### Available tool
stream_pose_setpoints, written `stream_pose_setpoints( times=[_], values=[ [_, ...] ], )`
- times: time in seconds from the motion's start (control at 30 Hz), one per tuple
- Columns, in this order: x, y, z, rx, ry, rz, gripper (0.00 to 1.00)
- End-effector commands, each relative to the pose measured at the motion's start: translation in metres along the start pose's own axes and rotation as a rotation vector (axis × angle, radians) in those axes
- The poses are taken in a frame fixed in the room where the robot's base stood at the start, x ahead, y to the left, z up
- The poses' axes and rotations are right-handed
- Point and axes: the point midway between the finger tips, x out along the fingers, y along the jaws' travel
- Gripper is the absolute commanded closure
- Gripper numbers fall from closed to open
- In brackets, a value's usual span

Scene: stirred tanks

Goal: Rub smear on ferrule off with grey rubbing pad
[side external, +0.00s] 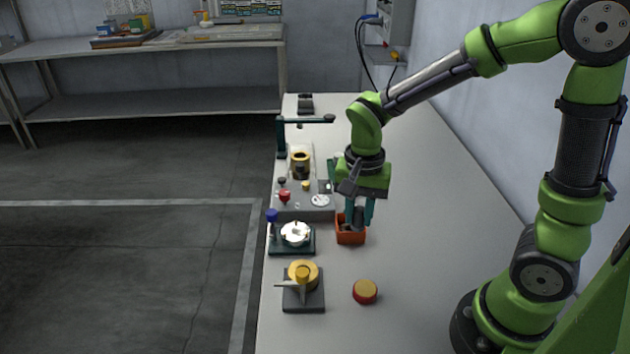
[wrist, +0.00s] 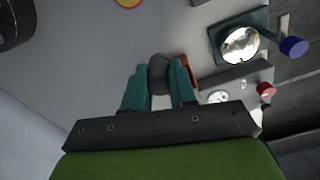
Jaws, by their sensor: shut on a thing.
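My gripper (side external: 359,212) points down over the orange box (side external: 350,236). Its teal fingers are shut on a dark grey rounded piece, the grey rubbing pad (side external: 358,218). The pad (wrist: 158,72) also shows between the fingers in the wrist view. I cannot tell whether the pad is still inside the box or just above it. A shiny round metal part, which looks like the ferrule (side external: 295,234), sits on a dark green base to the left of the box. It also shows at the upper right in the wrist view (wrist: 241,46). A smear on it is too small to make out.
A blue knob (side external: 271,215) stands beside the green base. Behind is a grey panel (side external: 310,214) with a red knob (side external: 285,196). Nearer stand a yellow valve-like part (side external: 303,272) and a red-and-yellow round piece (side external: 365,291). The bench's right side is clear.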

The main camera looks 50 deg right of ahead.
Motion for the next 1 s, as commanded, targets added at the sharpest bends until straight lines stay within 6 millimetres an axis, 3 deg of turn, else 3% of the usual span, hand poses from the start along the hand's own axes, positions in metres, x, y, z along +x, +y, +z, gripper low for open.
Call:
stream_pose_setpoints(
  times=[0.17, 0.5, 0.63, 0.83, 1.0],
  values=[
    [0.007, -0.004, 0.002, -0.012, -0.008, 0.018, 1.0],
    [0.005, -0.1, -0.019, -0.026, -0.001, 0.019, 1.0],
    [-0.002, -0.125, -0.026, -0.017, 0.004, 0.01, 1.0],
    [-0.013, -0.139, -0.03, -0.001, 0.004, -0.004, 1.0],
    [0.001, -0.137, -0.029, 0.0, -0.001, 0.004, 1.0]
  ],
)
